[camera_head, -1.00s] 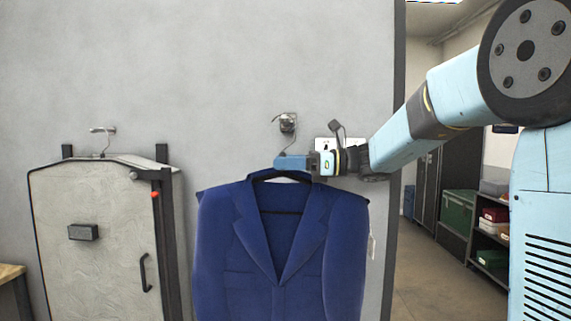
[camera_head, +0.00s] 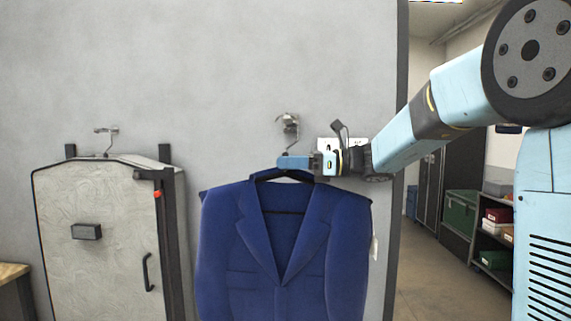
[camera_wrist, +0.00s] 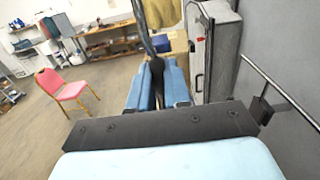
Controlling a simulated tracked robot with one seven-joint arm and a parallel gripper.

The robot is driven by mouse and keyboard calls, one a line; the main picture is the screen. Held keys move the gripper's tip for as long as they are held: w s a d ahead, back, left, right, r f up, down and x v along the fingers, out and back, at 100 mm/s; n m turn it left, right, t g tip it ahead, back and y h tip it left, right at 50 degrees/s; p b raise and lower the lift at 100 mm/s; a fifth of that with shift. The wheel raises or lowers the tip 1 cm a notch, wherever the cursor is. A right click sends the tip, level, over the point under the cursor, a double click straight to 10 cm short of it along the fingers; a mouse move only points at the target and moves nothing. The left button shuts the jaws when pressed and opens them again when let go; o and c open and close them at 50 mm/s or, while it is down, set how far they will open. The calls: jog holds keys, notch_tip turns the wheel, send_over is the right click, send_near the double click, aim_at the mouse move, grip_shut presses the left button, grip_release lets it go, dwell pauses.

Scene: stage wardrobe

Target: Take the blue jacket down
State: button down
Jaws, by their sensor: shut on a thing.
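The blue jacket (camera_head: 230,240) hangs upright on a dark hanger (camera_head: 262,174) in front of the grey wall. A metal wall hook (camera_head: 287,118) is just above it. The hanger's thin wire hook overlaps the wall hook in the head view, and I cannot tell whether they touch. My gripper (camera_head: 284,162) reaches in from the right and is shut on the hanger at its neck, above the collar. In the wrist view my gripper (camera_wrist: 157,72) has its blue fingers around the dark hanger (camera_wrist: 157,68). The jacket's lower end is out of the head view.
A white wall plate (camera_head: 327,144) is behind my gripper. A doorway with shelves (camera_head: 493,240) opens at the right. The wrist view shows a red chair (camera_wrist: 75,92) on open floor.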

jog(key=shift+r, duration=0.1)
jog(key=shift+r, duration=1.55)
jog(key=shift+d, duration=0.1)
jog(key=shift+s+d, duration=0.2)
jog(key=shift+d, duration=4.2)
